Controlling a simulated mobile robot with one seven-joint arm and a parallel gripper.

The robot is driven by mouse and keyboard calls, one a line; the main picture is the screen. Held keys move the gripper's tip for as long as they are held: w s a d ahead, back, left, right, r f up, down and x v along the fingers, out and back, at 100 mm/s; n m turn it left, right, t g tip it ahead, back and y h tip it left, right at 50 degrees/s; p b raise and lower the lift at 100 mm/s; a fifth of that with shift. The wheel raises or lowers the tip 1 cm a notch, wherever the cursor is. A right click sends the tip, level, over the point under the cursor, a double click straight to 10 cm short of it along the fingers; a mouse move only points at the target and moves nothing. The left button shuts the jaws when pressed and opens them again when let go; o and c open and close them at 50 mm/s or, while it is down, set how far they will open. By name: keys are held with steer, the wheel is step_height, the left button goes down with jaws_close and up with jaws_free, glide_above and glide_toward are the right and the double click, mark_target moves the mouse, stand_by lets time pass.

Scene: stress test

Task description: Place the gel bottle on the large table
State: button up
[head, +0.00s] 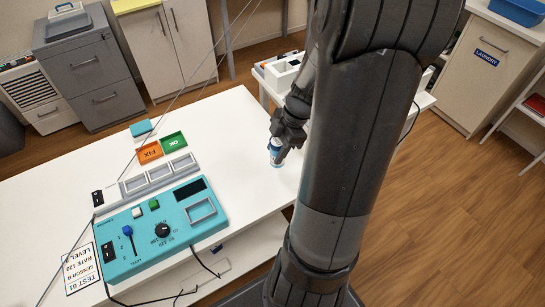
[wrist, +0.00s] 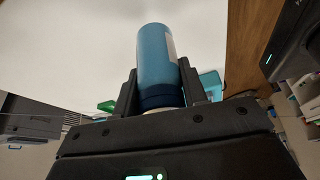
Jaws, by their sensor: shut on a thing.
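The gel bottle (head: 276,152) is small, blue and white, and it is held in my gripper (head: 287,138) near the right edge of the large white table (head: 250,125). In the wrist view the blue bottle (wrist: 155,62) stands between the two dark fingers of my gripper (wrist: 157,90). The fingers are shut on it from both sides. The white tabletop (wrist: 80,45) shows behind it. I cannot tell whether the bottle's base touches the tabletop.
The tabletop between panel and bottle is clear.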

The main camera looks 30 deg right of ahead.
mark_target(274, 158)
steer(key=shift+w+a+f, duration=0.35)
steer(key=shift+w+f, duration=0.05)
steer(key=shift+f, duration=1.9)
steer(key=o, duration=1.1)
steer(key=shift+f, duration=0.1)
steer(key=w+v, duration=0.1)
steer(key=v, duration=1)
steer(key=s+a+r+m+t+h, duration=0.1)
steer(key=s+a+r+m, duration=0.2)
steer(key=a+r+m, duration=0.2)
steer(key=s+a+r+m+t+h, duration=0.2)
steer(key=s+a+r+m, duration=0.1)
steer(key=a+r+m, duration=0.2)
steer(key=s+a+r+m+t+h, duration=0.1)
steer(key=s+a+r+m, duration=0.3)
steer(key=a+r+m, duration=0.1)
steer(key=shift+s+a+r+m+t+h, duration=0.1)
steer(key=shift+a+m+t+h, duration=0.15)
steer(key=shift+a, duration=0.4)
steer(key=shift+s+a+r+m+t+h, duration=0.15)
steer(key=shift+a+m, duration=0.2)
steer(key=shift+a, duration=0.3)
